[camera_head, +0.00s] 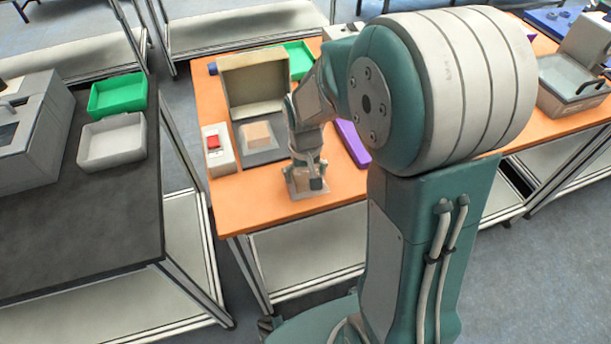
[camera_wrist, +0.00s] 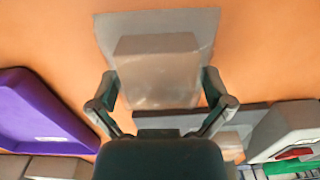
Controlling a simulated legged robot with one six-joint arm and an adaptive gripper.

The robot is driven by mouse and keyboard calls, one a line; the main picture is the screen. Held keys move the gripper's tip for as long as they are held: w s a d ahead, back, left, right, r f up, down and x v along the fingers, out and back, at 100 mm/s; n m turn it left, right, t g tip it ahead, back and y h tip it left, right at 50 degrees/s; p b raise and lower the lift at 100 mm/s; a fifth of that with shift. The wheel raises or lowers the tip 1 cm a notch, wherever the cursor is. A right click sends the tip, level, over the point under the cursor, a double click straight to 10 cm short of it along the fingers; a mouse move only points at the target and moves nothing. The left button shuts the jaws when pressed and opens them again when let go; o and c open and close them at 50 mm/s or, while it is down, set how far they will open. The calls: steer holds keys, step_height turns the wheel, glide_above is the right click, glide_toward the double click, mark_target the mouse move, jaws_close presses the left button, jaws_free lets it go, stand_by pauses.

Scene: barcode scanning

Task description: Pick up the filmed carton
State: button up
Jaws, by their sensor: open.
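The filmed carton (camera_wrist: 158,72) is a pale brown box with a glossy, greyish surface. In the wrist view it lies on a flat grey sheet (camera_wrist: 104,32) on the orange table. My gripper (camera_wrist: 161,90) is open, with one finger to each side of the carton's near part. Whether the fingers touch it I cannot tell. In the head view my gripper (camera_head: 308,178) is low over the table's front part, and the carton (camera_head: 294,186) shows only partly beneath it.
The orange table (camera_head: 250,212) holds an open beige box (camera_head: 252,82), another carton (camera_head: 257,134) on a dark mat (camera_head: 270,153), a device with a red button (camera_head: 219,160), a purple tray (camera_head: 353,145) and a green tray (camera_head: 299,60). The front-left table area is clear.

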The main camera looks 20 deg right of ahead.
mark_target(306, 174)
steer(key=c, duration=1)
steer(key=shift+r, duration=0.1)
steer(key=shift+r, duration=0.25)
steer(key=r, duration=0.3)
steer(key=shift+s+r, duration=0.1)
steer(key=shift+s, duration=0.15)
steer(key=shift+s+r, duration=1.55)
steer(key=shift+s, duration=0.7)
steer(key=shift+s+r, duration=1.5)
steer(key=shift+s, duration=0.8)
steer(key=shift+s+r, duration=1.55)
steer(key=shift+s, duration=0.7)
